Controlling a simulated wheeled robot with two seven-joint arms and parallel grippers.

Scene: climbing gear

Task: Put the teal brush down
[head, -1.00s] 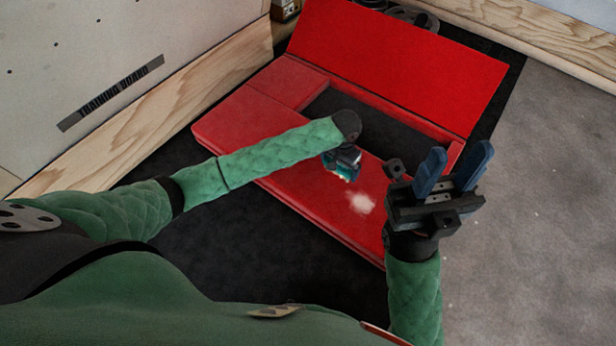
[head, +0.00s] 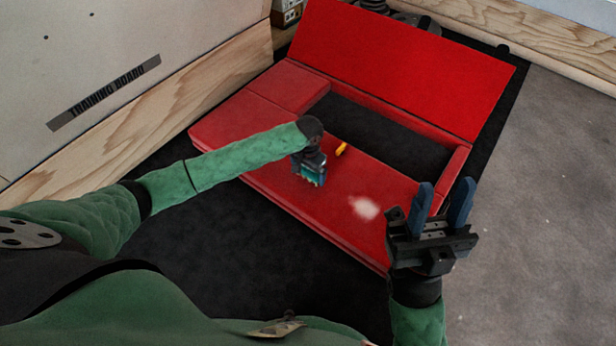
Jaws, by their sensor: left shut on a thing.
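The teal brush (head: 311,170) shows as a small teal piece at the end of my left gripper (head: 311,178), over the red padded bench (head: 245,132). My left gripper is shut on it and points down. The fingers and wrist hide most of the brush, and I cannot tell whether it touches the red surface. My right gripper (head: 446,188) has its two blue fingers apart, with nothing between them. It is over the right front end of the red bench.
A white patch (head: 364,207) marks the red surface. A small yellow thing (head: 341,149) lies beside my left wrist, near the dark opening (head: 385,130). A red panel (head: 400,60) rises behind. The training board (head: 90,75) stands left. Grey floor (head: 560,200) is clear at right.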

